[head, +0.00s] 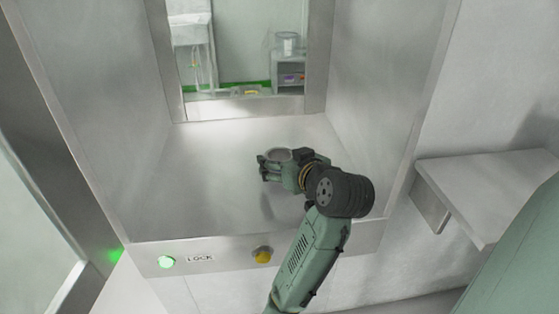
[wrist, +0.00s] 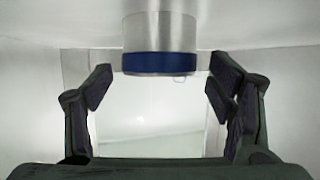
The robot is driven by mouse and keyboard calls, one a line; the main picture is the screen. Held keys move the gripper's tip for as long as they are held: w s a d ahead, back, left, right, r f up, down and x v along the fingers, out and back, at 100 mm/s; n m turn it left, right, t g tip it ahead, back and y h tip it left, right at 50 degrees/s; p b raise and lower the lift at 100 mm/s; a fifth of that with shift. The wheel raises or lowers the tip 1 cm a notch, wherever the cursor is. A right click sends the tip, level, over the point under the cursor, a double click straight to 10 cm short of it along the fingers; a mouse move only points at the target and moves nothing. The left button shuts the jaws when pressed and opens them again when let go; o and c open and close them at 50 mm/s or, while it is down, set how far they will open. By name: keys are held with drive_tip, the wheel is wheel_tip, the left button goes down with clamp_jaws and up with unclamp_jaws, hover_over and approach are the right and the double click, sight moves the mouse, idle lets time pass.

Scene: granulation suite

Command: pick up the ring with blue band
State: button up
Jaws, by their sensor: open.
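The ring with blue band (wrist: 160,45) shows at the top middle of the wrist view as a short pale grey cylinder with a dark blue band around its lower part. My gripper (wrist: 162,86) is open, with one finger to each side of the ring and a clear gap on both sides. In the head view my gripper (head: 272,167) is inside the steel chamber, and a round grey rim, seemingly the ring (head: 278,155), shows at its fingers. Its band is hidden there. I see no finger touching the ring.
Steel walls enclose the chamber floor (head: 195,190) on both sides, and the floor left of my gripper is clear. A window (head: 245,45) opens at the back. A shelf (head: 490,180) stands outside right.

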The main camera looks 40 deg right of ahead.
drive_tip(key=shift+x, duration=0.95)
drive_tip(key=shift+s, duration=0.1)
drive_tip(key=c, duration=1.4)
drive_tip(key=shift+r, duration=0.1)
drive_tip(key=shift+c, duration=0.7)
